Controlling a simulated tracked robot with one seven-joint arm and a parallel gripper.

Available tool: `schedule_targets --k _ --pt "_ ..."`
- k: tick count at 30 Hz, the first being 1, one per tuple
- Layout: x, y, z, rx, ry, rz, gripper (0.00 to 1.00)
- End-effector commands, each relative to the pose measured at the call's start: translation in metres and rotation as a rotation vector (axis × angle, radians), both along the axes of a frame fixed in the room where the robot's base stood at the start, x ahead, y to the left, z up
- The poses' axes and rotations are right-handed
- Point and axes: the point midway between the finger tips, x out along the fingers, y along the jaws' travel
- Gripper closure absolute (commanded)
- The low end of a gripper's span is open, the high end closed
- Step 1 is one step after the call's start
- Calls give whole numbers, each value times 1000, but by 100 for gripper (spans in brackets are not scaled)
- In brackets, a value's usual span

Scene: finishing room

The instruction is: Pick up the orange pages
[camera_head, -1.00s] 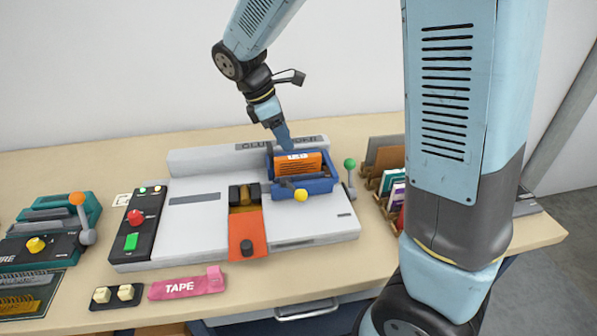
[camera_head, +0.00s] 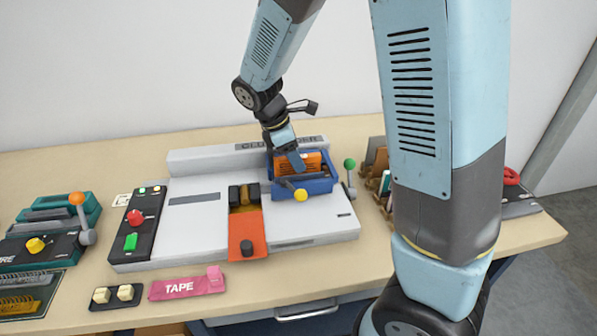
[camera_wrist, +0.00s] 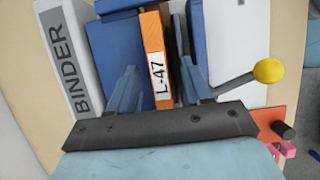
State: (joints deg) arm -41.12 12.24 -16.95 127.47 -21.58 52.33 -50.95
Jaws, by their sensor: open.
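The orange pages (camera_head: 312,164) stand upright in the blue clamp (camera_head: 318,186) on the grey glue binder machine (camera_head: 195,215). In the wrist view the orange pages (camera_wrist: 153,47) show edge-on with a white label reading L-47, between blue walls (camera_wrist: 115,50). My gripper (camera_head: 297,164) is over the clamp, right at the pages. In the wrist view my gripper's two fingers (camera_wrist: 160,85) are apart, one on each side of the labelled edge. I cannot tell whether either finger touches the pages.
A yellow-knobbed lever (camera_wrist: 268,71) sticks out beside the clamp. A green-knobbed lever (camera_head: 350,164) stands at the machine's right end. A brown rack (camera_head: 375,160) is further right, partly hidden by my arm. A pink tape strip (camera_head: 180,288) lies in front.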

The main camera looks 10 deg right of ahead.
Motion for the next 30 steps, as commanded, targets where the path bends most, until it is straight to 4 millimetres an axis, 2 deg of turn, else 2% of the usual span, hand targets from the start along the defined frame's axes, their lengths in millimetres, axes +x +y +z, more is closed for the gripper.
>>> schedule_targets --k 25,30 --pt "0 1 -5 0 0 0 51" --pt "0 1 -5 0 0 1 65"
